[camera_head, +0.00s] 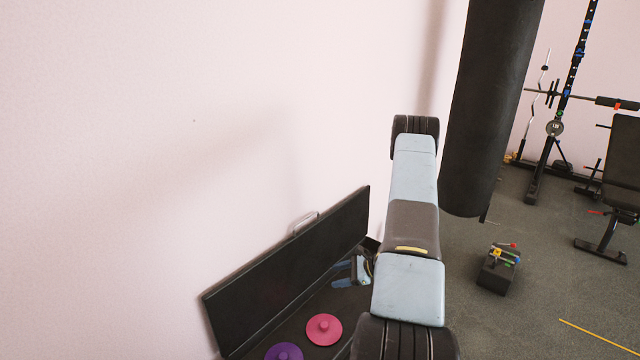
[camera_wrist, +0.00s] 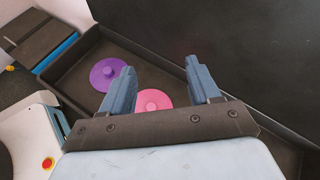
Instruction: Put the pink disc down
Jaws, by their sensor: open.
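The pink disc (camera_head: 324,334), with a small knob on top, lies flat on the floor of a shallow dark box. In the wrist view the pink disc (camera_wrist: 154,98) shows between my gripper's fingers and beyond them, its near part hidden by the gripper body. My gripper (camera_wrist: 160,66) is open and empty, its two blue fingers wide apart.
The box's raised dark lid (camera_head: 290,272) with a handle stands along the pale wall. A black punching bag (camera_head: 490,110) hangs to the right of my arm. A small dark block with coloured items (camera_head: 497,272) sits on the floor; the floor around it is free.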

